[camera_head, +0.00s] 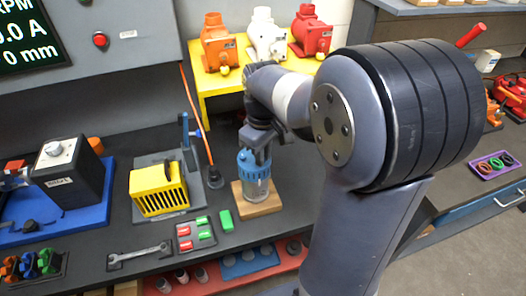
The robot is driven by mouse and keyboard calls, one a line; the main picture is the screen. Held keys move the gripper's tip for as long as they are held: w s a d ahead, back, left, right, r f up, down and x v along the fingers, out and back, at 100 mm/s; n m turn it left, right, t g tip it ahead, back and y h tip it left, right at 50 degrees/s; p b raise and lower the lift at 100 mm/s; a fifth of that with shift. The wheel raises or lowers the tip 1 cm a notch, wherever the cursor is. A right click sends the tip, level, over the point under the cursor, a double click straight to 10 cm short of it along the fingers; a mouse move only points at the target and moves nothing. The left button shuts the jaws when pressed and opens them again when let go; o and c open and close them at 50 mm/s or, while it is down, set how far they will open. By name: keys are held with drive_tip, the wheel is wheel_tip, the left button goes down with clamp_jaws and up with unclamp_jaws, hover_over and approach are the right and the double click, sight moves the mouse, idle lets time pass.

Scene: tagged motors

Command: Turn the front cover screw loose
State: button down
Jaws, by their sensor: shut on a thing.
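My gripper (260,155) points down over a blue-topped cylinder (252,180) with a paler, clear-looking lower body. The cylinder stands upright on a small wooden block (262,208) on the dark bench. My gripper is shut at the top of this cylinder; the fingertips are small and partly hidden, so the exact part between them is unclear. No front cover screw can be made out. Orange (218,45), white (266,38) and red (310,32) motors with tags stand on a yellow stand (212,84) behind.
A yellow ribbed part (158,190) in a grey fixture stands left of the cylinder, with an orange rod (196,110) close by. A wrench (140,254), a tray of red and green pieces (195,234) and a green block (226,220) lie in front. My arm hides the bench at right.

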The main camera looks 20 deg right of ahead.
drive_tip(key=n, duration=0.6)
drive_tip(key=shift+s+f+p, duration=0.1)
drive_tip(key=shift+f+p, duration=0.1)
drive_tip(key=shift+p, duration=0.1)
drive_tip(key=n, duration=0.6)
idle(0.4)
drive_tip(key=c, duration=1.4)
unclamp_jaws()
drive_tip(key=shift+r, duration=0.1)
drive_tip(key=shift+r, duration=0.1)
wheel_tip(320, 180, up, 11)
drive_tip(key=shift+f, duration=0.2)
